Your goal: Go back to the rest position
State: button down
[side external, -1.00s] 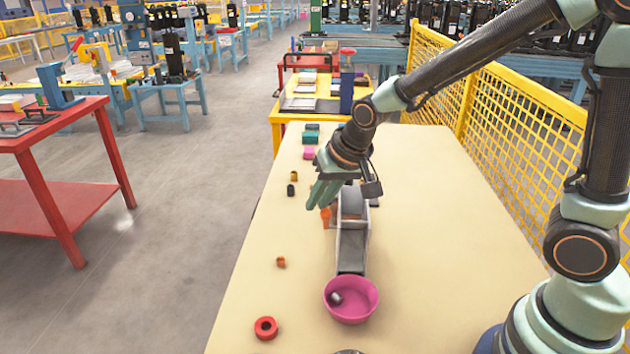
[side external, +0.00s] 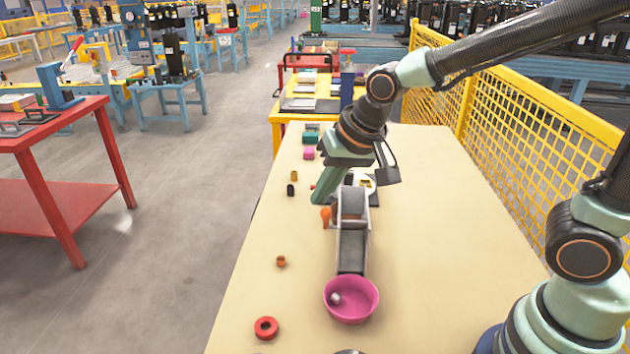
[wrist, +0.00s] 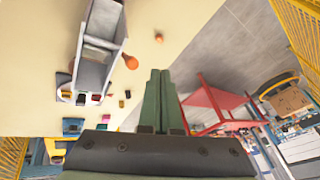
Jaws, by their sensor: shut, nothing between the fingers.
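My gripper (side external: 325,186) is above the table, behind and left of the grey chute (side external: 352,250). Its green fingers are together with nothing between them, and they also show closed in the wrist view (wrist: 162,85). The chute stands on the tan table (side external: 430,240) and slopes down to a magenta bowl (side external: 362,309). A small silvery piece (side external: 335,298) lies in the bowl. An orange knob (side external: 325,213) sticks out at the chute's left side. In the wrist view the chute (wrist: 97,45) is at the upper left, apart from the fingers.
A red ring (side external: 266,328), a small brown piece (side external: 281,261) and several small coloured blocks stand along the table's left side. A yellow mesh fence (side external: 500,130) runs along the right. The table right of the chute is clear.

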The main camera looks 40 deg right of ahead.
jog(key=s+d+r+n+h, duration=0.1)
jog(key=s+d+r+n, duration=0.3)
jog(key=s+d, duration=0.5)
jog(key=shift+d+r+t, duration=0.3)
jog(key=shift+d+r, duration=0.05)
jog(key=shift+d, duration=0.25)
